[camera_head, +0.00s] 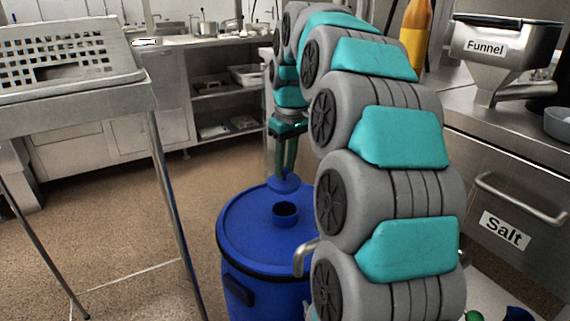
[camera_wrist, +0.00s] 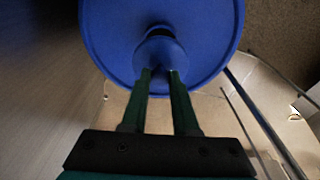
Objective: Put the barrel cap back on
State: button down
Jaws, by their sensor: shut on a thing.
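The blue barrel (camera_head: 240,232) stands on the floor, with a round raised opening (camera_head: 285,211) on its lid. My gripper (camera_head: 284,170) points down and is shut on the blue barrel cap (camera_head: 284,185), a small disc. In the head view the cap appears just above and behind the opening, and I cannot tell the exact gap. In the wrist view the green fingers (camera_wrist: 160,74) hold the cap (camera_wrist: 162,55) over the barrel lid (camera_wrist: 108,35). The cap hides most of the opening there; a dark part (camera_wrist: 158,31) shows beyond it.
A steel counter with a drawer labelled Salt (camera_head: 505,230) and a funnel (camera_head: 488,48) is at right. A metal table (camera_head: 100,115) bears a perforated basket (camera_head: 70,50) at left. Open brown floor (camera_head: 110,215) lies between table and barrel.

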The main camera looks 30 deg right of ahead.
aim_at(286, 181)
jog(key=shift+f+b, duration=1.3)
jog(key=shift+f, duration=1.75)
jog(key=shift+s+f, duration=0.1)
jog(key=shift+f, duration=0.05)
dwell(0.3)
jog(key=shift+c, duration=0.6)
grip_release()
jog(key=shift+r+p, duration=1.65)
jog(key=shift+r, duration=1.85)
grip_shut()
